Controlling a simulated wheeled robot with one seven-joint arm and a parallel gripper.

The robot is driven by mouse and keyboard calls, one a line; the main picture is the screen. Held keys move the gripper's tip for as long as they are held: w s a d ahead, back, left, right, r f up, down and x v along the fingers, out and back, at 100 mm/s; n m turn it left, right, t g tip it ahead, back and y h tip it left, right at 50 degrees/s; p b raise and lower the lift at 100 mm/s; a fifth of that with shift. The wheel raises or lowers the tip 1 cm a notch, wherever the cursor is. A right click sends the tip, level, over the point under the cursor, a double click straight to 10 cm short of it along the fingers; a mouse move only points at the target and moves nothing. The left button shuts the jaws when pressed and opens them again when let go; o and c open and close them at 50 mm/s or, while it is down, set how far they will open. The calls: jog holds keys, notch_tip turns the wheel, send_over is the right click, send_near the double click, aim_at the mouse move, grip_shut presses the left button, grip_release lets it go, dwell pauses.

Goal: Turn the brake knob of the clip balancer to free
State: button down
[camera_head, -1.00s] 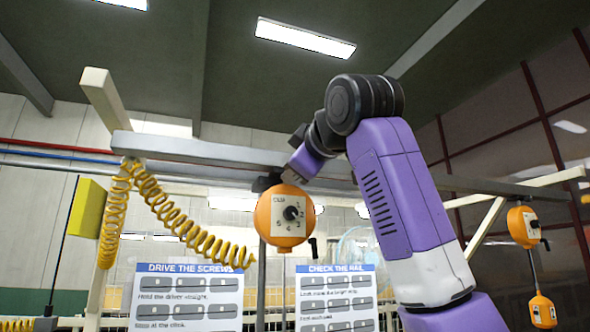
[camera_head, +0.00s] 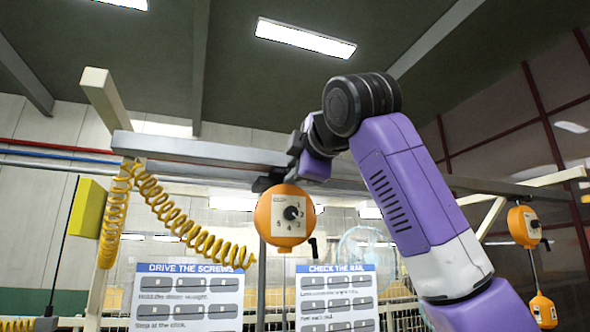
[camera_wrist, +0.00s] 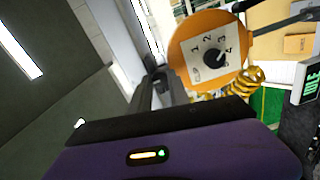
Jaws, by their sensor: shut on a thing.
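The clip balancer (camera_head: 271,230) is an orange round housing hung under a rail, with a cream dial plate numbered 1 to 4. It is also large in the wrist view (camera_wrist: 236,24). A black knob (camera_head: 291,213) sits on the plate and shows clearly in the wrist view (camera_wrist: 214,60). A black lever (camera_head: 313,245) sticks out at its lower right. My gripper (camera_head: 296,172) is by the top right of the housing. In the wrist view its dark fingers (camera_wrist: 162,82) are apart from the dial knob. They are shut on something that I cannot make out.
The grey rail (camera_head: 200,152) runs close above the balancer. A yellow coiled hose (camera_head: 190,232) hangs to its left. Two instruction boards (camera_head: 188,298) stand below. A second orange balancer (camera_head: 523,226) hangs at far right.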

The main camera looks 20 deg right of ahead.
jog(key=c, duration=1.2)
grip_release()
jog(key=shift+c, duration=0.2)
jog(key=shift+s, duration=0.15)
jog(key=s+b, duration=0.3)
jog(key=s, duration=0.4)
jog(key=shift+s, duration=0.3)
jog(key=shift+s, duration=0.1)
